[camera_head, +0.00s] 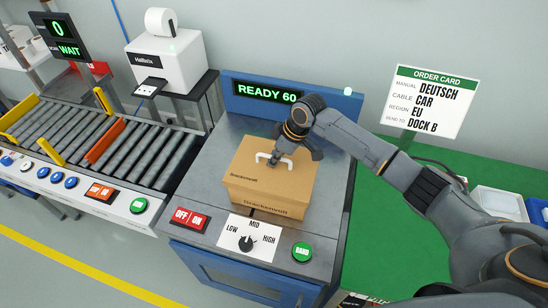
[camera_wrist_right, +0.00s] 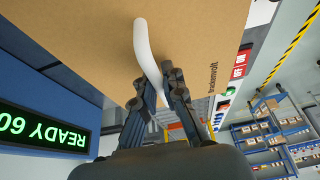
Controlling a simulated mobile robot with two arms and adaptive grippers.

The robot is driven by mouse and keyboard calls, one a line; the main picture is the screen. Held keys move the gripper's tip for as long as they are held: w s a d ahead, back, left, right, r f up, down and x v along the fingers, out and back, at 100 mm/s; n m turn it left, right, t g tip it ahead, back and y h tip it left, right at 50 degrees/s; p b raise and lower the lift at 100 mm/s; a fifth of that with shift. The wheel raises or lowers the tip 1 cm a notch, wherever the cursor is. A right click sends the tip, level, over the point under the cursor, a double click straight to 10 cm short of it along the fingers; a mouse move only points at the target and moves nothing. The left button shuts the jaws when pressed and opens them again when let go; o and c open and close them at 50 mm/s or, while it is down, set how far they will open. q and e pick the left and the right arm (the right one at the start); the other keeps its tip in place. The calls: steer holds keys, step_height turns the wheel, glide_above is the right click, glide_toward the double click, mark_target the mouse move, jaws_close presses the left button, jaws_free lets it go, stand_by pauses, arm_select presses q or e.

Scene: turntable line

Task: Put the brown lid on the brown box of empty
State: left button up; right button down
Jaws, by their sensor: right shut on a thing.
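The brown lid (camera_head: 250,172) has a white handle on top and printed lettering. It is over the brown box (camera_head: 262,214), whose lower front shows as a narrow strip beneath the lid's front edge. I cannot tell whether the lid rests fully down on the box. My right gripper (camera_head: 283,155) comes in from the right and is shut on the lid's white handle. In the right wrist view the fingers (camera_wrist_right: 163,90) close around the white handle (camera_wrist_right: 147,48) against the brown lid top (camera_wrist_right: 90,40). The inside of the box is hidden. My left gripper is not in view.
The box stands on a grey metal station with a "READY 60" display (camera_head: 267,91), an OFF/ON switch (camera_head: 188,218), a LOW/MID/HIGH dial (camera_head: 246,243) and a green button (camera_head: 302,252). A roller conveyor (camera_head: 95,140) is left. An order card (camera_head: 430,100) stands right.

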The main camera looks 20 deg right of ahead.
steer(key=shift+p, duration=0.35)
steer(key=shift+f+b, duration=0.7)
steer(key=shift+f, duration=0.95)
stand_by(0.8)
stand_by(0.5)
steer(key=c, duration=1.4)
jaws_free()
steer(key=shift+o, duration=0.2)
steer(key=v, duration=1.2)
steer(key=shift+s+f, duration=0.1)
steer(key=shift+s, duration=0.05)
